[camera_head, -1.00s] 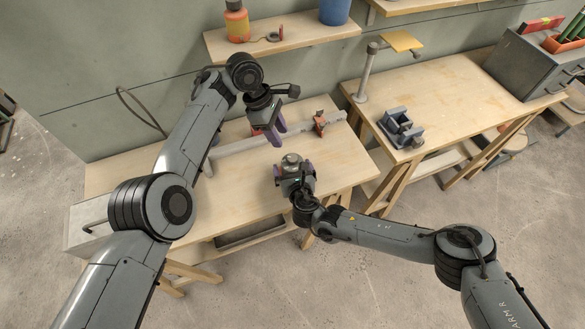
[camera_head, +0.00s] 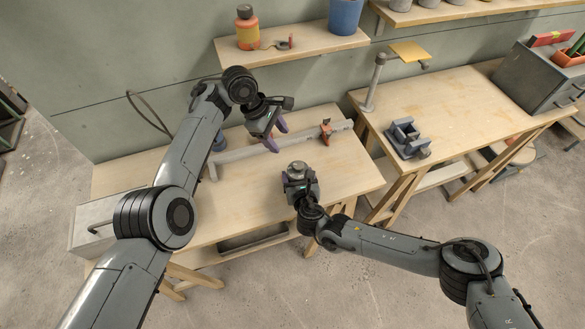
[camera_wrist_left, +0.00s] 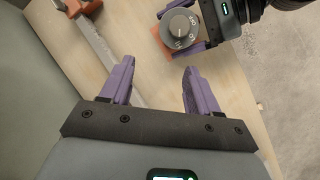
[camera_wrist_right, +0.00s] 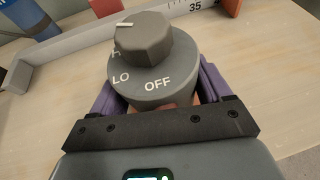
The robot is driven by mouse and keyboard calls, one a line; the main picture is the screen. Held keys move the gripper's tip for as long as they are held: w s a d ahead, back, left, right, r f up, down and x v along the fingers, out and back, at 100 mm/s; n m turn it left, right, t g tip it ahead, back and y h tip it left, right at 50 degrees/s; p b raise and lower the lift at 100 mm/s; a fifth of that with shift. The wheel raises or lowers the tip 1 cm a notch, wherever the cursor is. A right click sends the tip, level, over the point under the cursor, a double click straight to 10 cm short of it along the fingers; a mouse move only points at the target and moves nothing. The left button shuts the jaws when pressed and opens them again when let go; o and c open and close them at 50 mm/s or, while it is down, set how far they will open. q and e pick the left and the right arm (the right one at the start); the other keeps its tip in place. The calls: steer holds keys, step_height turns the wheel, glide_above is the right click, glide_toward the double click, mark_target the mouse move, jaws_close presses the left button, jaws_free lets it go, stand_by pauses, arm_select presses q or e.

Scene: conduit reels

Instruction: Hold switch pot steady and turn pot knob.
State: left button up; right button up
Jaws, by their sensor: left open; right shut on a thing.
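The switch pot (camera_wrist_right: 150,88) has a grey dial face marked LO and OFF, with a third, partly hidden marking beginning with H. Its grey faceted pot knob (camera_wrist_right: 143,38) has a white pointer line on top. The left wrist view shows the dial (camera_wrist_left: 180,28) from above, on an orange body. My right gripper (camera_head: 299,178) is shut on the pot's body and holds it upright above the bench; the dial hides the fingertips in its wrist view. My left gripper (camera_head: 278,136) is open and empty, behind and left of the pot, apart from it.
A long grey ruler bar (camera_head: 240,152) with an orange clamp (camera_head: 326,129) lies across the wooden bench (camera_head: 240,205) behind the pot. A grey vise-like fixture (camera_head: 404,138) stands on the right bench. A shelf (camera_head: 290,45) with a bottle and blue container is behind.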

arm_select(q)
steer(key=w+a+f+m+t+h, duration=0.1)
steer(key=w+a+f+m+t, duration=0.25)
steer(key=a, duration=0.35)
steer(key=m+t+h, duration=0.2)
steer(key=m+h, duration=0.5)
steer(key=m, duration=1.6)
glide_toward(293, 167)
steer(key=x, duration=0.8)
steer(key=shift+w+d+r, duration=0.1)
steer(key=shift+w+d, duration=0.1)
steer(key=shift+d, duration=0.25)
steer(key=c, duration=1.1)
steer(key=shift+o, duration=0.2)
